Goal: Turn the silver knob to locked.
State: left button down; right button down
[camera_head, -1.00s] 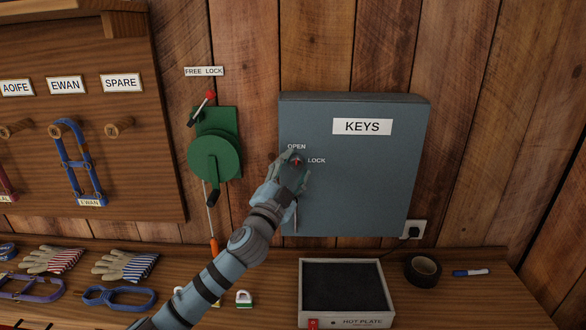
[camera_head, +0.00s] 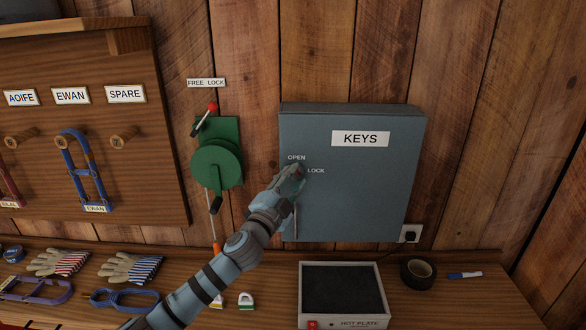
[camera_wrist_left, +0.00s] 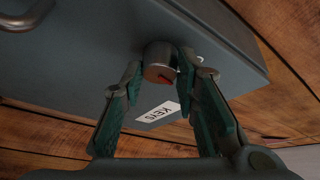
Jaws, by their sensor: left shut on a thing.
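The silver knob (camera_wrist_left: 160,62) sits on the front of the grey-blue key cabinet (camera_head: 365,195). It is a short round knob with a red mark on its face, seen close in the left wrist view. My left gripper (camera_wrist_left: 163,75) is shut on the knob, one finger on each side. In the head view my left gripper (camera_head: 295,172) covers most of the knob. The word OPEN (camera_head: 296,157) is printed above the knob and LOCK (camera_head: 316,171) to its right. Which word the mark points to is hard to tell. My right gripper is not in view.
A cabinet handle (camera_wrist_left: 25,18) is close by in the wrist view. A green crank device (camera_head: 216,165) hangs left of the cabinet. Below are a hot plate (camera_head: 343,262), black tape (camera_head: 418,273), a blue marker (camera_head: 464,275) and gloves (camera_head: 130,267) on the bench.

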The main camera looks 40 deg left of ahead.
pick_arm(q)
jog(key=m+g+p, duration=0.1)
jog(key=m+p, duration=0.3)
jog(key=m+g+h+p, duration=0.1)
jog(key=m+p, duration=0.1)
jog(key=shift+r+g+p, duration=0.3)
jog(key=shift+r+p, duration=0.05)
jog(key=shift+m+g, duration=0.6)
jog(key=shift+m, duration=0.5)
jog(key=m+g, duration=0.1)
jog(key=m, duration=0.1)
jog(key=m+g+y, duration=0.1)
jog(key=m, duration=0.1)
jog(key=shift+w+d+r+m+g, duration=0.1)
jog(key=shift+w+r+m+g, duration=0.05)
jog(key=shift+m+g, duration=0.2)
jog(key=c, duration=1.2)
grip_release()
jog(key=shift+c, duration=0.2)
